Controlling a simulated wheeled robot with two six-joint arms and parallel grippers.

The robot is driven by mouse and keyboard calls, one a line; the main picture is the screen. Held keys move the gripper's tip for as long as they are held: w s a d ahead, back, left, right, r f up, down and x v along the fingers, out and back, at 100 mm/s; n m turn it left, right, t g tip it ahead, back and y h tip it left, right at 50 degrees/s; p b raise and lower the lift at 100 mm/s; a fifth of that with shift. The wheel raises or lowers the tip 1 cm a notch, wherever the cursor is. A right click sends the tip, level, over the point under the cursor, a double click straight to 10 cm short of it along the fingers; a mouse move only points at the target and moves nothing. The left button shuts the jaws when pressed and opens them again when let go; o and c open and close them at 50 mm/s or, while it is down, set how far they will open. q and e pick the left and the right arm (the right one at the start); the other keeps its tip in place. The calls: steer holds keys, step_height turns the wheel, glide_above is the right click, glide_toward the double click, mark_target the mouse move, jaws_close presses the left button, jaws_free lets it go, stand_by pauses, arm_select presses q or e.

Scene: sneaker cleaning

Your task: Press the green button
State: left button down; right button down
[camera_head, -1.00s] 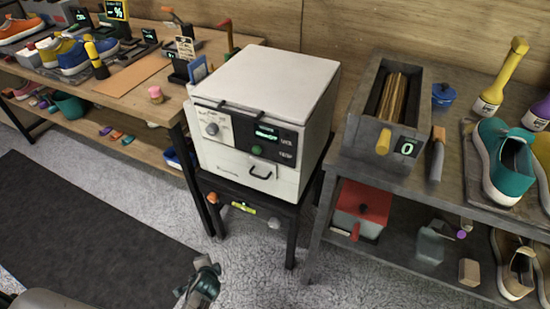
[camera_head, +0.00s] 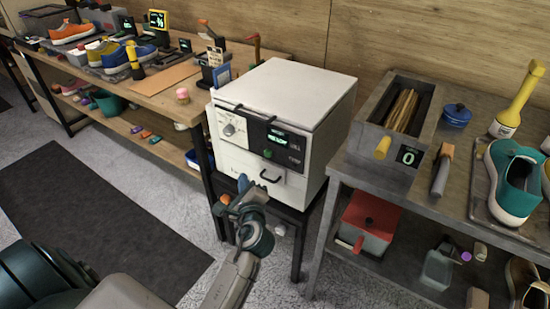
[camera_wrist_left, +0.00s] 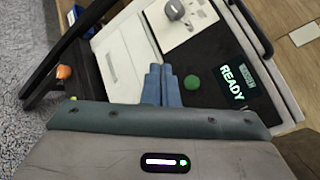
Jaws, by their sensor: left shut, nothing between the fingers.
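The green button (camera_head: 267,153) is a small round knob on the black front panel of a white box-shaped machine (camera_head: 290,90). My left gripper (camera_head: 243,183) is in front of the machine, left of and below the button in the head view. Its blue fingers (camera_wrist_left: 161,84) are together with nothing between them. I cannot tell whether the fingertips touch the machine. My right gripper is not seen.
The machine stands on a small black stand between two tables. A grey bench (camera_head: 465,165) on the right holds a bin of sticks and a teal shoe (camera_head: 514,182). A wooden table (camera_head: 160,82) on the left holds sneakers and tools. A dark mat (camera_head: 90,220) lies on the floor.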

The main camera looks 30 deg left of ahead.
mark_target(268, 154)
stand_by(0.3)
